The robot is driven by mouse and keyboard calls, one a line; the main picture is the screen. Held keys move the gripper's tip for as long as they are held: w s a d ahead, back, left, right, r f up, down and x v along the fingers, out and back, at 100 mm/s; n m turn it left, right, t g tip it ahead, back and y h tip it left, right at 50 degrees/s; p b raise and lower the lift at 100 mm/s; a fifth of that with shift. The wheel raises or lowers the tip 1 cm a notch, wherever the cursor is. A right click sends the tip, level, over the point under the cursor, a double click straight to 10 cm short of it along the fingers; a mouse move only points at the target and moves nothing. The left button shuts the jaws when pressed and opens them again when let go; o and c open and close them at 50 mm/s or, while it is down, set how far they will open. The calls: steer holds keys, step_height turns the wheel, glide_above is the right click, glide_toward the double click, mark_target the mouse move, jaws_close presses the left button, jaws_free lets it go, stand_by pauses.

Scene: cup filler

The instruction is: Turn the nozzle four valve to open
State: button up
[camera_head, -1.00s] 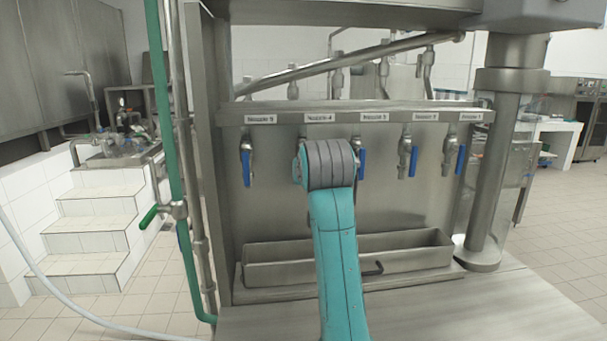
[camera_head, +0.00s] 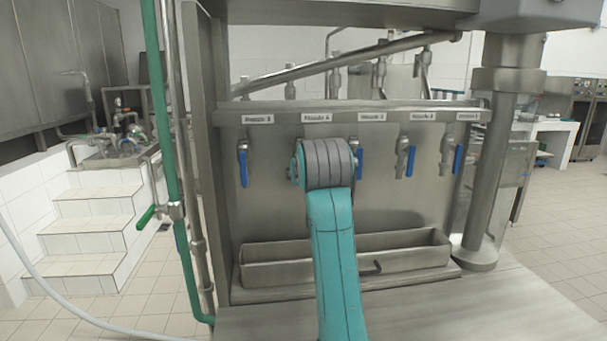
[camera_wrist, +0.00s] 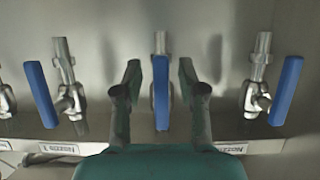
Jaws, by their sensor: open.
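In the wrist view, a valve with a blue lever handle (camera_wrist: 161,92) is in the middle, between my gripper's two fingers. The lever stands straight along the picture, in line with its metal nozzle (camera_wrist: 159,42). My gripper (camera_wrist: 160,75) is open, with one finger on each side of the lever. Small gaps show on both sides; contact cannot be made out. In the head view, the Nozzle 4 label (camera_head: 316,118) shows above my arm, which hides the valve below it and my gripper.
Neighbouring blue levers flank my fingers in the wrist view, left (camera_wrist: 41,95) and right (camera_wrist: 286,90). In the head view, other valves hang along the panel (camera_head: 400,205). A metal trough (camera_head: 290,270) sits below. A green pipe (camera_head: 168,110) runs upright at left.

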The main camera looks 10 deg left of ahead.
steer(key=v, duration=1.1)
steer(key=shift+s, duration=0.3)
steer(key=shift+r, duration=0.1)
